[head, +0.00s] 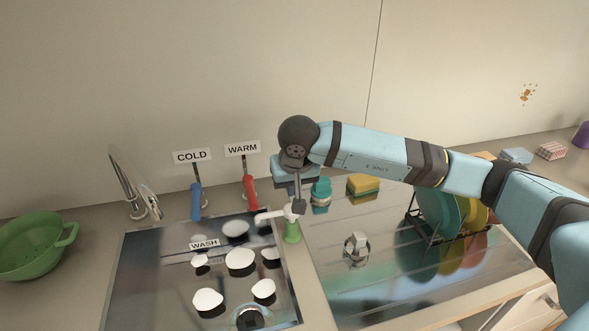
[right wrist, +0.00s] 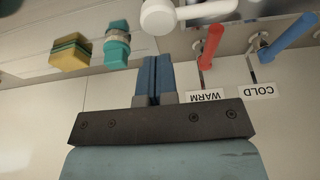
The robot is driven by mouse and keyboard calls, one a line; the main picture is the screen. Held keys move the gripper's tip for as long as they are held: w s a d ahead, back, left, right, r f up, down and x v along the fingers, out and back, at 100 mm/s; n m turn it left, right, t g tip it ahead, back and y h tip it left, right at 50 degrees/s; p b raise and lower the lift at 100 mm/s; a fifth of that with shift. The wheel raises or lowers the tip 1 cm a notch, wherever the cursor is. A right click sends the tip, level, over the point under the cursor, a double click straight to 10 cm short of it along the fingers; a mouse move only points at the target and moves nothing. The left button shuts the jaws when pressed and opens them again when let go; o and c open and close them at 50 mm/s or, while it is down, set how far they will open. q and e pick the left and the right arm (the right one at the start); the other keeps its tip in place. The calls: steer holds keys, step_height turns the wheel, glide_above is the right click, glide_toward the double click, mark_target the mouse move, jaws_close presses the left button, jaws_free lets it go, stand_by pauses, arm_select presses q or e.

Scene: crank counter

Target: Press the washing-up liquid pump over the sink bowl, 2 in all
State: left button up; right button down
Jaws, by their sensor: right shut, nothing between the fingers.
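The washing-up liquid pump has a green bottle (head: 292,234) and a white head with a spout (head: 268,216) pointing left over the sink bowl's right edge. The white head also shows at the top of the right wrist view (right wrist: 160,15). The sink bowl (head: 135,285) is labelled WASH and holds several white rounded patches. My right gripper (head: 298,206) is shut and empty, pointing down right at the pump head. Its blue fingers are together in the right wrist view (right wrist: 152,75). I cannot tell whether they touch the head. My left gripper is out of view.
A blue COLD lever (head: 196,201) and a red WARM lever (head: 250,192) stand behind the bowl, near the tap (head: 130,185). A teal-topped item (head: 321,192), a yellow sponge (head: 363,186) and a plate rack (head: 435,235) are on the right. A green colander (head: 35,250) is at left.

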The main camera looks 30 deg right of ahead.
step_height(320, 180, down, 4)
steer(key=shift+r+p, duration=0.25)
steer(key=shift+p, duration=0.05)
steer(key=shift+f, duration=0.35)
step_height(320, 180, down, 2)
steer(key=b, duration=0.3)
steer(key=shift+f, duration=0.1)
